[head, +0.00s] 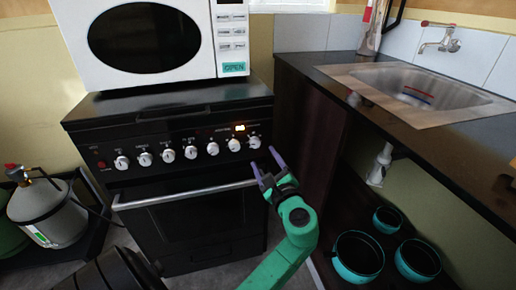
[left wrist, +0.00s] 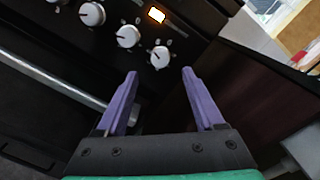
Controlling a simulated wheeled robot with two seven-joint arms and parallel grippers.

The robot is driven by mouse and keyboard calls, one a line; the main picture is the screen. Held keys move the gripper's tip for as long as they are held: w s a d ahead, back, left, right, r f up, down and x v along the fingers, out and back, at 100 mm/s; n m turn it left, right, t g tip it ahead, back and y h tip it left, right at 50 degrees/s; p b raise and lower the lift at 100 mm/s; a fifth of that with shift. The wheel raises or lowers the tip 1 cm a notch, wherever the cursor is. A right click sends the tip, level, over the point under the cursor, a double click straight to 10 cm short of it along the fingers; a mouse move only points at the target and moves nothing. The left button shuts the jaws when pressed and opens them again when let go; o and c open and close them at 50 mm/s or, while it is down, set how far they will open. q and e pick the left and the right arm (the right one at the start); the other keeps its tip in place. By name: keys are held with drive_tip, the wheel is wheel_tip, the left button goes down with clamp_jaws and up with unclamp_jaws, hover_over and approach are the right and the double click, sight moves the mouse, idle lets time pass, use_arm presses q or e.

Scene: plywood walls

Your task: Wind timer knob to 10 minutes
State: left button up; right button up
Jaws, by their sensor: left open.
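The black stove has a row of several white knobs on its front panel (head: 106,178). The rightmost knob (head: 254,142) shows in the left wrist view (left wrist: 160,57), with a second knob (left wrist: 128,36) to its left. A lit orange display (head: 240,128) is above them. The labels are too small to tell which knob is the timer. My left gripper (head: 264,161) is open and empty, in front of the panel's right end and below the rightmost knob. In the left wrist view its purple fingers (left wrist: 160,74) point toward that knob, apart from it. My right gripper is out of view.
The oven door handle (head: 185,194) runs below the knobs, left of my left gripper. A white microwave (head: 150,40) stands on the stove. A dark counter with a sink (head: 440,92) is at the right, with teal pots (head: 357,258) below. A gas cylinder (head: 45,212) stands at the left.

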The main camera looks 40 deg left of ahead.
sight(256, 145)
use_arm(q)
drive_tip(key=x, duration=0.6)
drive_tip(key=shift+w+a, duration=0.1)
drive_tip(key=shift+a, duration=0.1)
clamp_jaws()
idle(0.8)
unclamp_jaws()
drive_tip(key=shift+d, duration=0.1)
